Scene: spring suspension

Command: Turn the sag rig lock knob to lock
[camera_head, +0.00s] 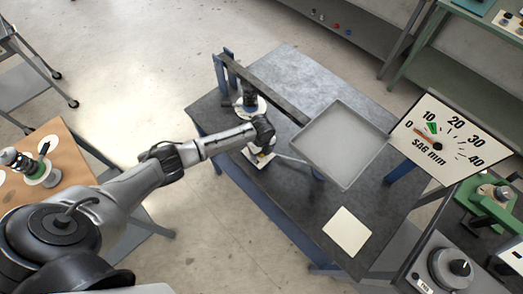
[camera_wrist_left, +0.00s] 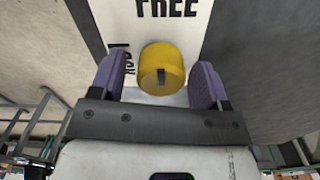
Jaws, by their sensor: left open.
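In the left wrist view the yellow lock knob (camera_wrist_left: 163,68) stands on a white plate (camera_wrist_left: 192,22) marked FREE at the top and a sideways word, seemingly LOCK, at its left. A dark mark shows low on the knob's face. My left gripper (camera_wrist_left: 156,80) is open, its purple fingers on either side of the knob with a visible gap at each side. In the head view my left gripper (camera_head: 262,152) is over the near left part of the rig table (camera_head: 305,220), where the arm largely hides the knob. My right gripper is out of view.
On the rig table are a grey tray (camera_head: 342,145), a white card (camera_head: 347,231) and a dark beam (camera_head: 265,90) over a spring stand (camera_head: 249,103). A SAG mm dial (camera_head: 440,140) at the right has its red needle near 0. A wooden table (camera_head: 62,195) stands left.

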